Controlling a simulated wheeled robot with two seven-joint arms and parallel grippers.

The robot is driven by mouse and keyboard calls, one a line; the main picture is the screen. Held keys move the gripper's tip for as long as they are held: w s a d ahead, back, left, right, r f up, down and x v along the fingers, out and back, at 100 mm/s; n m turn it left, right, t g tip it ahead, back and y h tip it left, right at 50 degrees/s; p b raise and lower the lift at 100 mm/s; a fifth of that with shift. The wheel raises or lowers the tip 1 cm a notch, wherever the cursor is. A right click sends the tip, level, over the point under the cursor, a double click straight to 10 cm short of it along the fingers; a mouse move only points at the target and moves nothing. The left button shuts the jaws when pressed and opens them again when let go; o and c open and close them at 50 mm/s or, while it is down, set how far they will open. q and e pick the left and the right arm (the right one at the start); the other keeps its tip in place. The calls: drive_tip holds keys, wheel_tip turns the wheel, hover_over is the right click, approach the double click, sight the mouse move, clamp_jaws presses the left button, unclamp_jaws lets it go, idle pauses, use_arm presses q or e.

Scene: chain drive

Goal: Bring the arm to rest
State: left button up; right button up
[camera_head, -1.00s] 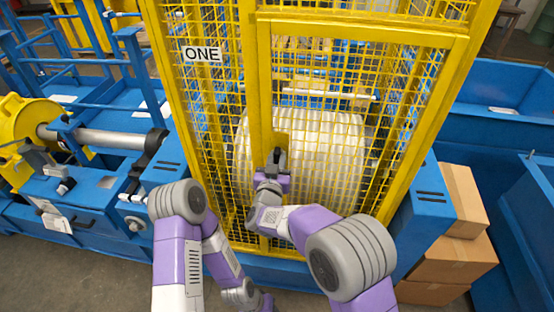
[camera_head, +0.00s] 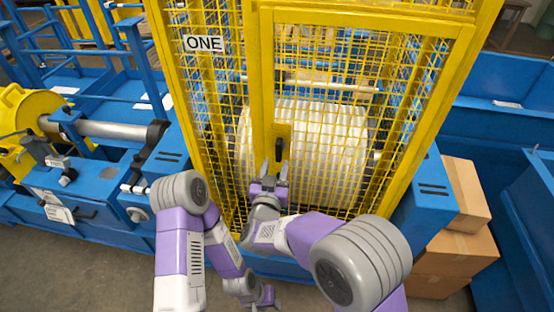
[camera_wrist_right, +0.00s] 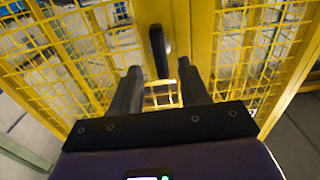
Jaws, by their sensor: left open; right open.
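The yellow mesh guard door (camera_head: 265,70) has a black handle (camera_head: 279,149) on a yellow plate, also visible in the right wrist view (camera_wrist_right: 159,50). My right gripper (camera_head: 276,166) is open and empty, just in front of and below the handle. In the right wrist view its two fingers (camera_wrist_right: 160,72) point at the door with the handle beyond and between their tips, apparently clear of them. My left gripper (camera_head: 265,298) hangs low at the bottom edge of the head view; its purple body shows, its fingers are hardly visible. It seems to hold nothing.
A large pale drum (camera_head: 320,150) stands behind the mesh. Cardboard boxes (camera_head: 455,250) are stacked at the right, beside blue machinery (camera_head: 500,130). Blue frames and a yellow wheel (camera_head: 22,120) are at the left. Floor shows at lower left.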

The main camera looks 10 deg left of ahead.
drive_tip(key=shift+s, duration=0.3)
drive_tip(key=shift+f, duration=0.1)
drive_tip(key=s+d+f+g, duration=0.1)
drive_tip(key=d+f+g, duration=0.2)
drive_tip(key=d+f, duration=0.35)
drive_tip(key=d+f+g+b, duration=0.1)
drive_tip(key=d+f+g, duration=0.15)
drive_tip(key=f, duration=0.75)
drive_tip(key=s+d+f+g, duration=0.1)
drive_tip(key=d+f+g, duration=0.2)
drive_tip(key=d+f, duration=0.45)
drive_tip(key=s+d+f+m+g+y, duration=0.1)
drive_tip(key=s+d+f+g, duration=0.2)
drive_tip(key=s+f, duration=0.4)
drive_tip(key=s+d+f+m+g+y+b, duration=0.1)
drive_tip(key=s+f+g, duration=0.5)
drive_tip(key=s, duration=0.9)
drive_tip(key=d+f+m+y, duration=0.1)
drive_tip(key=d+f, duration=0.1)
drive_tip(key=shift+d+m, duration=0.3)
drive_tip(key=shift+d, duration=0.05)
